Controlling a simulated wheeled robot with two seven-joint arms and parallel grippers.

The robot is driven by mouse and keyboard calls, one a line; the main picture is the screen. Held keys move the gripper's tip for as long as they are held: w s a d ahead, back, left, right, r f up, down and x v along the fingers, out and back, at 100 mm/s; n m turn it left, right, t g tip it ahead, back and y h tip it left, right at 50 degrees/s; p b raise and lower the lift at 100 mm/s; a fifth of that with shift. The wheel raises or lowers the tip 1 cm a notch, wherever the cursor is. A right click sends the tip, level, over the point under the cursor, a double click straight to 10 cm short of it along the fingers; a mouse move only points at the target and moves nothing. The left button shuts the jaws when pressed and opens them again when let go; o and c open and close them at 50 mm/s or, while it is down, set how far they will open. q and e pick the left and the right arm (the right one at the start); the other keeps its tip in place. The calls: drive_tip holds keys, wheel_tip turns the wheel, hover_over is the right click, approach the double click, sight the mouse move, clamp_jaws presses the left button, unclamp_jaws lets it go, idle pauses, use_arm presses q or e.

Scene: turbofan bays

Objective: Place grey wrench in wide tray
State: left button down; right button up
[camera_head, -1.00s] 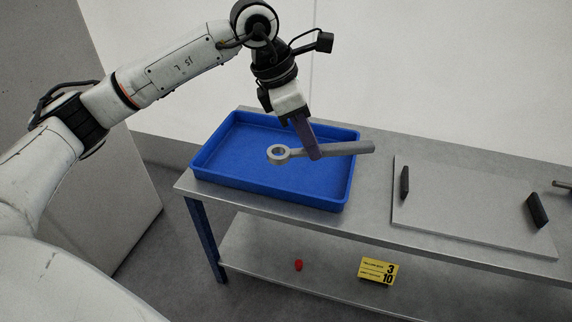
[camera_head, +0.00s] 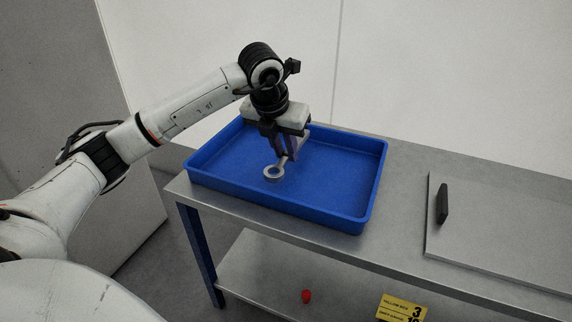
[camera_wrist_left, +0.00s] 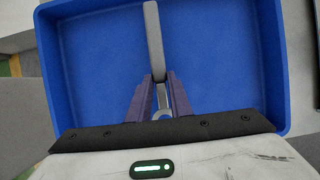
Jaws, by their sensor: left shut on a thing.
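My left gripper (camera_head: 287,155) is shut on the wrench, over the left part of the tray. In the left wrist view the wrench handle (camera_wrist_left: 153,40) runs away from between the fingers (camera_wrist_left: 160,93) toward the tray's far rim (camera_wrist_left: 100,6). The ring end is partly hidden there by the gripper body. I cannot tell whether the wrench touches the tray floor. My right gripper is not in view.
The tray stands on a metal bench (camera_head: 400,160). A grey plate with a black handle (camera_head: 442,203) lies to the right. A red object (camera_head: 306,296) and a yellow sign (camera_head: 401,308) are at the lower shelf. The tray's right half is clear.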

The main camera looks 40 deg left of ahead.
sight(284, 158)
use_arm(q)
drive_tip(key=shift+f+b, duration=0.45)
drive_tip(key=shift+f, duration=1.15)
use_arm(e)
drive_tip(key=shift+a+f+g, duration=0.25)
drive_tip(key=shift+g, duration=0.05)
use_arm(q)
drive_tip(key=shift+f, duration=0.2)
drive_tip(key=c, duration=1.6)
unclamp_jaws()
drive_tip(key=shift+r, duration=0.1)
drive_tip(key=shift+r, duration=0.3)
drive_tip(key=p+v, duration=0.3)
drive_tip(key=v, duration=0.8)
drive_tip(key=shift+s+r, duration=0.2)
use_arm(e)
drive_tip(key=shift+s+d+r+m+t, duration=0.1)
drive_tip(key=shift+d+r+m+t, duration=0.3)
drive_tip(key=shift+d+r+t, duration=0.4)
